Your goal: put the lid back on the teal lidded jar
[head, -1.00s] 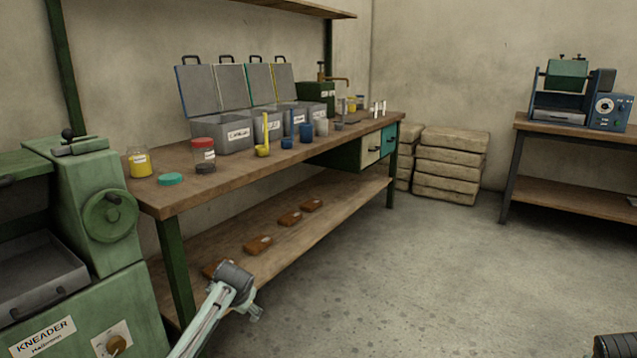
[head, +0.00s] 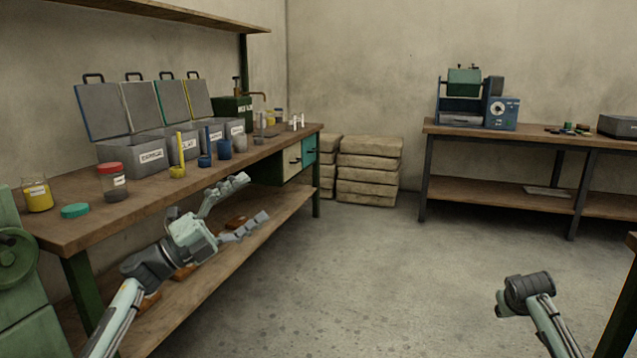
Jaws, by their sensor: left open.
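The teal lid (head: 75,210) lies flat on the wooden bench near its front left end. An open glass jar with yellow contents and a pale label (head: 38,196) stands upright behind and left of the lid, apart from it. My left gripper (head: 252,198) is in front of the bench, to the right of the lid and jar. Its fingers are spread, with nothing between them. Part of my right arm shows at the lower right; its gripper is not in view.
Scoops, cups and open grey bins (head: 130,154) line the bench (head: 140,207) farther along. A green machine (head: 17,270) is at the left edge. The floor (head: 370,280) in the middle is clear.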

